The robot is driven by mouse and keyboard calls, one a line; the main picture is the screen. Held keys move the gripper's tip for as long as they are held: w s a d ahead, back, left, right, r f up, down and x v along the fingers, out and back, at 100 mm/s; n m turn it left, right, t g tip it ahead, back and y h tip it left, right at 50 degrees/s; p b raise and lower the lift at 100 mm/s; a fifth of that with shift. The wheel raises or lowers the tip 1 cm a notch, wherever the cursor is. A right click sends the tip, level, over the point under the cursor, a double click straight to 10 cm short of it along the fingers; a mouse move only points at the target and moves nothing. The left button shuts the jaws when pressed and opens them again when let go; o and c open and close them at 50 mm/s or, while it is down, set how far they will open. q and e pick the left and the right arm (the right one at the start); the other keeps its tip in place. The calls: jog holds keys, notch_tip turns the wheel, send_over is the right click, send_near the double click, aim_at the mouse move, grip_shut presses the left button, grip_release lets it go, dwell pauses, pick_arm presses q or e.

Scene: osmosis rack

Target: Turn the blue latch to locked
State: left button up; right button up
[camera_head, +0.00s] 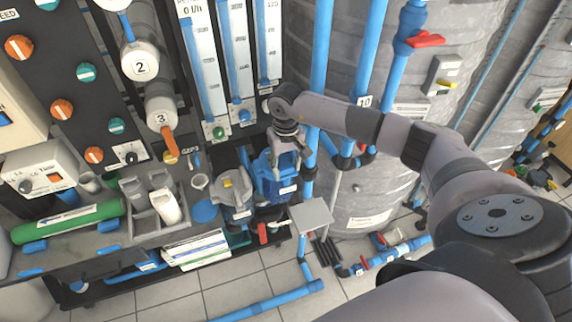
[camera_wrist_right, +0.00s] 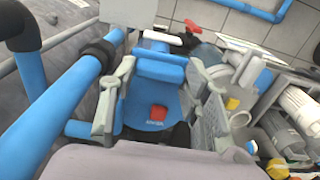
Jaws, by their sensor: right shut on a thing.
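The blue latch (camera_wrist_right: 160,72) is a blue bar on top of a blue housing, between the two fingers of my right gripper (camera_wrist_right: 160,66) in the right wrist view. The blue housing (camera_head: 272,184) also shows in the head view, below my right gripper (camera_head: 287,158), which reaches down onto it from above. The fingers are closed around the blue part, one on each side, and partly hide it. A red button (camera_wrist_right: 158,112) is on the housing's near side. I cannot read the latch's lock marking. My left gripper is not in view.
A grey device (camera_head: 232,192) stands close on the left of the blue housing. Blue pipes (camera_head: 318,90) and a large grey tank (camera_head: 365,190) are close on the right. A small grey plate (camera_head: 311,215) stands just in front. Open tiled floor (camera_head: 240,290) lies below.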

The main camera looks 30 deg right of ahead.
jog(key=shift+f+m+b, duration=0.2)
jog(key=shift+m+b, duration=1.4)
jog(key=shift+b, duration=0.05)
jog(key=m+b, duration=0.3)
jog(key=m, duration=0.1)
jog(key=shift+m, duration=0.3)
jog(key=m+b, duration=0.3)
jog(key=m, duration=0.2)
jog(key=shift+r+m, duration=0.1)
jog(key=shift+m, duration=0.2)
jog(key=m+b, duration=0.1)
jog(key=m, duration=0.3)
jog(key=shift+r+m, duration=0.1)
jog(key=shift+m, duration=0.2)
jog(key=shift+b, duration=0.3)
jog(key=o, duration=1.2)
jog(key=shift+c, duration=0.2)
